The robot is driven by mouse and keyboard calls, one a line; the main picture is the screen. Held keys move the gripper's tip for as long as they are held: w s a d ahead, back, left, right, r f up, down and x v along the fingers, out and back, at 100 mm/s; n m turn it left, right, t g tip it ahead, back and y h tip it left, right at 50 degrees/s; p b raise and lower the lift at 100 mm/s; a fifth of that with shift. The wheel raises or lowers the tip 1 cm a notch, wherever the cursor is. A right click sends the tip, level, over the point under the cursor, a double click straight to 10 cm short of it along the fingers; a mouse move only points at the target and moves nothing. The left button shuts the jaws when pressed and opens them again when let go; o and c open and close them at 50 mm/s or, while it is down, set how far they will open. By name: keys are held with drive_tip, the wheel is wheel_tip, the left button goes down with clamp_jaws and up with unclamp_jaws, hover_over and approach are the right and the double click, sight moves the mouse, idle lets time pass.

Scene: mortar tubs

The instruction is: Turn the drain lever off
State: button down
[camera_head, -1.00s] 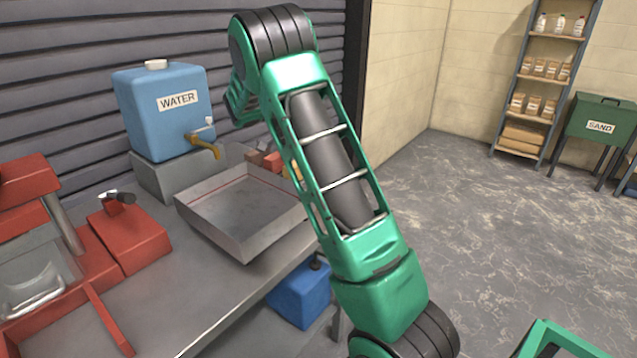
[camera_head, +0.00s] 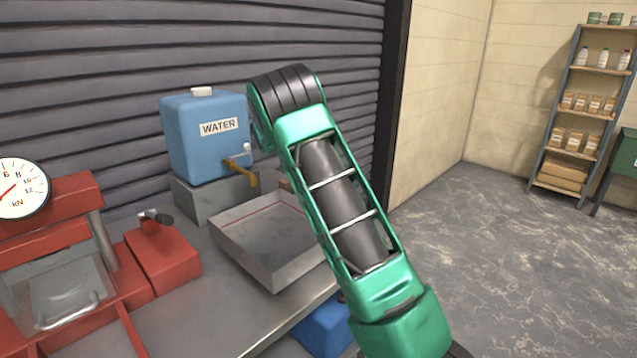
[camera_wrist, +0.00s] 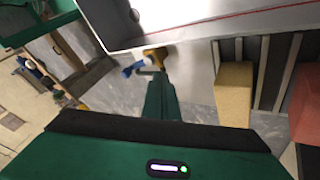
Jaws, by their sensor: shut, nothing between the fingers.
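The drain lever, a blue handle (camera_wrist: 133,68) on a brass valve (camera_wrist: 155,53), shows in the wrist view just below the edge of the grey metal tray (camera_wrist: 180,33). My gripper (camera_wrist: 159,76) is shut and empty, its green fingers pointing at the valve with the tips close to the brass. I cannot tell whether they touch it. In the head view the tray (camera_head: 250,262) stands on the bench, and my green arm covers its right end. The drain lever and my gripper are hidden there.
A blue water tank (camera_head: 190,150) with a brass tap (camera_head: 240,172) stands on a grey block behind the tray. A red press (camera_head: 60,250) with a dial is at left. The wrist view shows a yellow block (camera_wrist: 235,92) beside the fingers. Open floor lies right.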

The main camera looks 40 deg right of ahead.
drive_tip(key=s+v, duration=0.1)
drive_tip(key=v, duration=0.8)
drive_tip(key=shift+a+r, duration=0.3)
drive_tip(key=shift+w, duration=0.15)
